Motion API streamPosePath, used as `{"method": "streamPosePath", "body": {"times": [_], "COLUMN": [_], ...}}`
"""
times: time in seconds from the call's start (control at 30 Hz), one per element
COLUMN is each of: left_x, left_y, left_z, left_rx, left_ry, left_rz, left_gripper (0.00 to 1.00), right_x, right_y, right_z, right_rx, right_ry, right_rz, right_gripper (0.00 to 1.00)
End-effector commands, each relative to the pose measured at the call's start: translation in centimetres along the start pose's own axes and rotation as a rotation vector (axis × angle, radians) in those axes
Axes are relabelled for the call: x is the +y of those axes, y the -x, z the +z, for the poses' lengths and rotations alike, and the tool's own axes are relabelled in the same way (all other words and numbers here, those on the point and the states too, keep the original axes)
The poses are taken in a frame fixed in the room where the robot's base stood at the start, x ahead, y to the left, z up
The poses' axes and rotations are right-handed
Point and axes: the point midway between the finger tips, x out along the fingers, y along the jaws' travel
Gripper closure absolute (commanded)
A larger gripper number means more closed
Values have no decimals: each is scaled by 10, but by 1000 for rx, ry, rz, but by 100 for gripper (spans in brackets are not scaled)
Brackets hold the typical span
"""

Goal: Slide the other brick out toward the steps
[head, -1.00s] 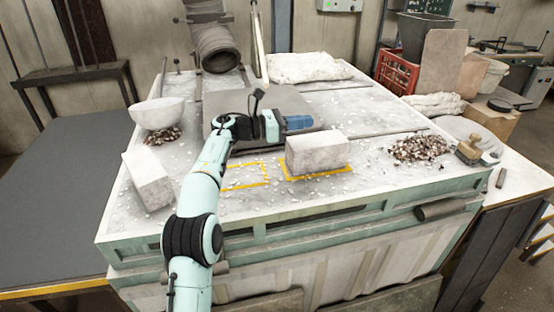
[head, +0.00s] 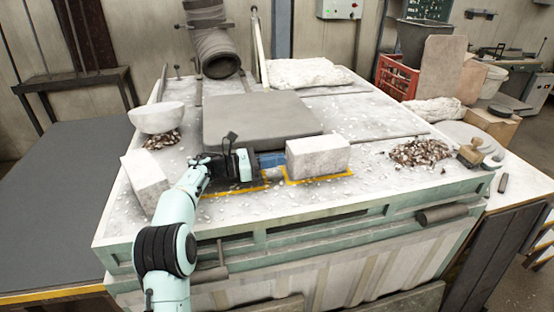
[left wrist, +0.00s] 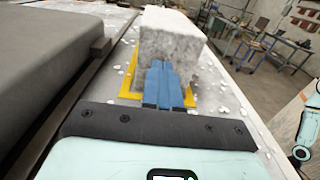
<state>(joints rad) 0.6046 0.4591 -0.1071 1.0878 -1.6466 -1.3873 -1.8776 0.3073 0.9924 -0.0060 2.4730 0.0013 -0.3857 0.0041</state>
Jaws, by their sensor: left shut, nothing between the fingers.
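A pale dusty brick (head: 318,158) stands inside a yellow outline near the front of the table. It also fills the top middle of the left wrist view (left wrist: 172,35). My left gripper (head: 272,160) is low at the brick's left end, with its blue fingers shut and empty. In the left wrist view the fingers (left wrist: 163,84) point at the brick's near face; whether they touch it I cannot tell. A second pale brick (head: 146,181) lies angled at the table's left edge. My right gripper is out of view.
A grey slab (head: 260,122) lies just behind my left gripper. A white bowl (head: 157,116) stands at the left, and a heap of chips (head: 420,152) lies at the right. The table's raised front edge (head: 300,212) runs before the bricks; the surface between is mostly clear.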

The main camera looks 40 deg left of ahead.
Motion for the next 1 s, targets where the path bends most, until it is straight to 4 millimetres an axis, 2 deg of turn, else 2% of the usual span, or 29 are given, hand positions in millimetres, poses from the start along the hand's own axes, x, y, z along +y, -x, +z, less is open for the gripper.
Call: {"method": "streamPosePath", "body": {"times": [0.07, 0.47, 0.57, 0.7, 0.9, 1.0], "left_x": [0, 0, -1, -2, -1, -1], "left_y": [-4, -10, -27, -69, -130, -155], "left_z": [5, 2, 0, 2, 6, 6], "left_rx": [-3, -1, -1, -2, -2, -1], "left_ry": [-3, -2, -2, -3, -2, -3], "left_rz": [-1, -2, -6, -8, -8, -5], "left_gripper": [100, 100, 100, 100, 100, 100], "right_x": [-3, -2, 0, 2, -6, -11], "right_y": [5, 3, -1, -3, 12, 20], "right_z": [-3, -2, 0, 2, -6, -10], "right_rx": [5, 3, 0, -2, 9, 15], "right_ry": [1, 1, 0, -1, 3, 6], "right_rz": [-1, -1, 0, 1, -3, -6], "right_gripper": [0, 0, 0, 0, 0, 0]}}
